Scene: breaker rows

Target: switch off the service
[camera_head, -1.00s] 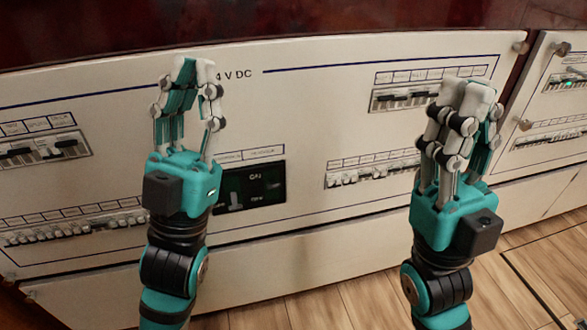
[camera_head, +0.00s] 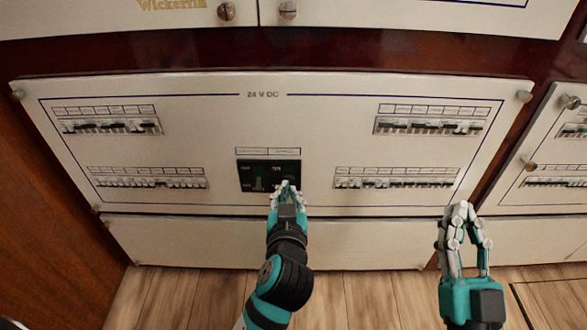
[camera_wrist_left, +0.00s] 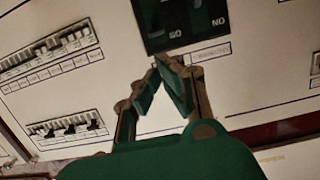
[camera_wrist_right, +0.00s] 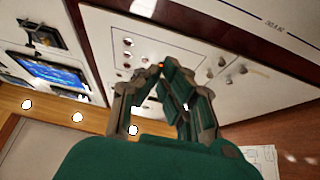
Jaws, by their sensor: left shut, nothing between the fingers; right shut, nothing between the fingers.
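The white 24 V DC panel (camera_head: 265,122) fills the middle of the head view. At its centre is a dark switch block (camera_head: 257,174) with toggles, labelled above. My left gripper (camera_head: 287,185) is shut and empty, its tips over the lower right of the dark block and hiding part of it. In the left wrist view the dark block (camera_wrist_left: 158,38) lies just beyond my left fingertips (camera_wrist_left: 167,62). Whether they touch it I cannot tell. My right gripper (camera_head: 462,207) is shut and empty at the lower right, in front of the lower white strip.
Breaker rows sit at upper left (camera_head: 108,126), lower left (camera_head: 150,182), upper right (camera_head: 430,126) and lower right (camera_head: 395,182) of the panel. Another panel (camera_head: 560,150) stands at right. The wooden floor (camera_head: 370,295) is below. The right wrist view shows a lit blue screen (camera_wrist_right: 47,73).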

